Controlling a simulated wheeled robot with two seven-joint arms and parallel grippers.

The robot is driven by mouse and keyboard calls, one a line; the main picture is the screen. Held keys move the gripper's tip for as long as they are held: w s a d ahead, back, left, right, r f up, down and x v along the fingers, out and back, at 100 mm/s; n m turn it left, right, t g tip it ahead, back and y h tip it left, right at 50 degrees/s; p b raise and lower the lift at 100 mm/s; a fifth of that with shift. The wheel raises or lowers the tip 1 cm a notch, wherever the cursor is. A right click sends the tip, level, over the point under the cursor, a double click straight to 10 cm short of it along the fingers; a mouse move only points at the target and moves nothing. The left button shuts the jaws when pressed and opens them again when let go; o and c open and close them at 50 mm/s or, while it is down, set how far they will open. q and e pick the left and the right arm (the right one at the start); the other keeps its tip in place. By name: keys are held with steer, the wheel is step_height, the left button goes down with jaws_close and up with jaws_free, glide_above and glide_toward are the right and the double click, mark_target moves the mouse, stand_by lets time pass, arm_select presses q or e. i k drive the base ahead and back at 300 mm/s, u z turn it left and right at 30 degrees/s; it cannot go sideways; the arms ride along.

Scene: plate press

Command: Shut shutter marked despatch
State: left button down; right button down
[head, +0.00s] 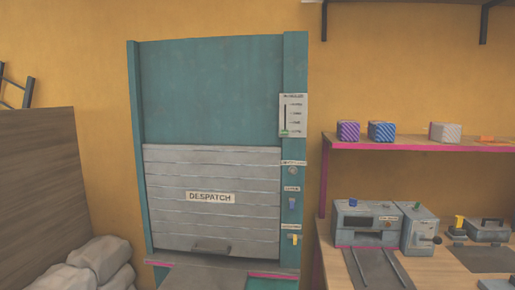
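The shutter (213,222) is a grey slatted panel with a white label reading DESPATCH (210,197). It hangs in a teal frame (295,65), with a teal panel above it. A handle (211,248) sits near its bottom edge. The bottom edge is low, close to the sill (275,274); a narrow dark strip shows there, and I cannot tell whether the edge touches the sill. Neither of my grippers is in view.
The right post carries a slider panel (293,115), a round knob (293,170), a blue switch (292,203) and a yellow switch (294,239). Grey sacks (97,262) lie at lower left. A bench with a grey machine (368,223) stands right, under a shelf (420,146) with patterned boxes.

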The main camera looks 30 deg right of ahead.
mark_target(224, 200)
steer(key=u, duration=0.4)
steer(key=i, duration=0.85)
steer(key=u, duration=0.15)
